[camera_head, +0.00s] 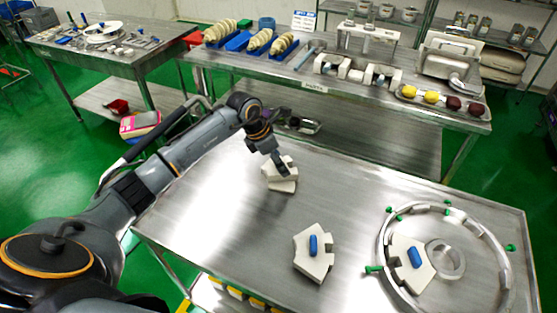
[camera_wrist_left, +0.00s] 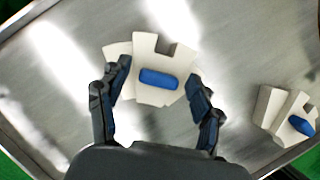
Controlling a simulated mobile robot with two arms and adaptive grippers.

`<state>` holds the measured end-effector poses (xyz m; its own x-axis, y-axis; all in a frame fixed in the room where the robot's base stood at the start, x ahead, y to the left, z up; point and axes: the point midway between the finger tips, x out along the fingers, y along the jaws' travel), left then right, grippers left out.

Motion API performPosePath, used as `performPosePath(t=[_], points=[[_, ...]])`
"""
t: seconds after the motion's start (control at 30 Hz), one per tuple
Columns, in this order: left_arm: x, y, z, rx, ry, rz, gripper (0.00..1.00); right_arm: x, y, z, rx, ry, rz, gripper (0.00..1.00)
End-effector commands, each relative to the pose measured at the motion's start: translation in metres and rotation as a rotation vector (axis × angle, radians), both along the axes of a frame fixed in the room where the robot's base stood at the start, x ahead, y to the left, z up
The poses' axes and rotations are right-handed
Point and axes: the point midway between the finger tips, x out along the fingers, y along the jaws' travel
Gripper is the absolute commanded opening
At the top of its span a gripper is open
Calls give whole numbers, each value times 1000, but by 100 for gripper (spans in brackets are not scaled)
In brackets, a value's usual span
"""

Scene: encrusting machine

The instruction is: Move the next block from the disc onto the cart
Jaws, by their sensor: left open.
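My left gripper (camera_head: 277,160) is open over a pale block (camera_head: 284,186) on the steel cart top (camera_head: 220,215). In the left wrist view, the open fingers (camera_wrist_left: 157,74) stand on either side of a notched pale block (camera_wrist_left: 152,96) with a blue handle (camera_wrist_left: 159,79). Another pale piece shows partly under that block. A second block (camera_head: 313,265) with a blue handle sits alone nearer the front. At the right, a metal ring-shaped disc (camera_head: 505,262) with green knobs holds a third block (camera_head: 410,275) with a blue handle. My right gripper is out of view.
A small metal ring (camera_head: 446,260) lies inside the large one. Behind stands a steel table (camera_head: 300,82) with screw-like parts, metal fittings and a tray (camera_head: 440,101) of coloured pieces. The cart top is clear between the blocks and at its back right.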

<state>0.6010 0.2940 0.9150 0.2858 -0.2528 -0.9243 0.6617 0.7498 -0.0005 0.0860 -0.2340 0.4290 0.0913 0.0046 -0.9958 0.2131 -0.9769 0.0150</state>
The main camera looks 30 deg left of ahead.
Motion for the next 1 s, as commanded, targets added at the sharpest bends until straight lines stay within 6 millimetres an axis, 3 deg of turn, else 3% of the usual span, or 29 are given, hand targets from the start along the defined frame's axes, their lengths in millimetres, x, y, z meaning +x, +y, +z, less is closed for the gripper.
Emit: performPosePath(t=[0.17,0.7,1.0], points=[[-1,2,8,1,-2,1,65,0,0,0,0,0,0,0],[-30,28,101,1,-2,1,65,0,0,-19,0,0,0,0],[-35,30,113,-1,1,0,65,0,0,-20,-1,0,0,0]])
